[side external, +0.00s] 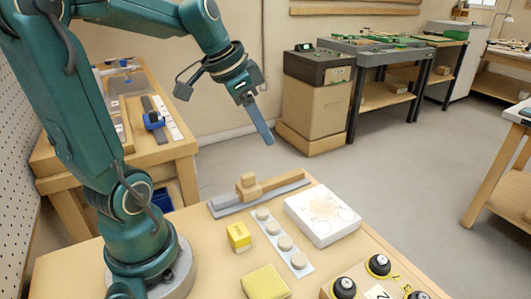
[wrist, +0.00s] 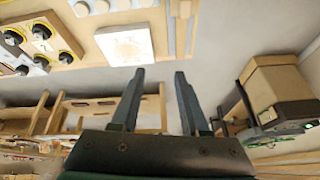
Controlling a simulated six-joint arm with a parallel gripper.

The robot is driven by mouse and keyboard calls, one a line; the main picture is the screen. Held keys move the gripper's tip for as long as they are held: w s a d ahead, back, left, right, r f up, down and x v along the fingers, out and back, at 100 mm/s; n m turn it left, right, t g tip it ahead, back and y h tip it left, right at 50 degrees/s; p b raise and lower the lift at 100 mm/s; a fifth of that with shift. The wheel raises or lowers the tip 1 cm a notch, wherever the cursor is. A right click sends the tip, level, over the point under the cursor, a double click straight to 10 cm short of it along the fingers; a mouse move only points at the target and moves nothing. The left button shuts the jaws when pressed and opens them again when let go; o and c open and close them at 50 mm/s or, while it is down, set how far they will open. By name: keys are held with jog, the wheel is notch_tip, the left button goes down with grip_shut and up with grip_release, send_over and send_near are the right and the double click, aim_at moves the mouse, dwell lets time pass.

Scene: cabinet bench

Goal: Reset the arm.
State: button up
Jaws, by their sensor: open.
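My gripper (side external: 262,133) hangs in the air above and behind the far edge of the bench, well clear of everything on it. In the wrist view its two fingers (wrist: 160,75) stand apart with nothing between them. The bench top (side external: 205,245) lies below, with my arm's base at its left. The wrist view shows part of the bench along its upper edge.
On the bench are a wooden slider on a grey rail (side external: 285,184), a strip of round pale knobs (side external: 284,243), a white box (side external: 322,215), a yellow block (side external: 238,236), a yellow sponge (side external: 265,282) and a panel with black knobs (side external: 378,265). Open floor lies behind.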

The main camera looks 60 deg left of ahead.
jog(key=s+d+f+n, duration=0.2)
jog(key=s+d, duration=0.7)
jog(key=d, duration=0.1)
jog(key=shift+f+t, duration=0.2)
jog(key=shift+t, duration=0.1)
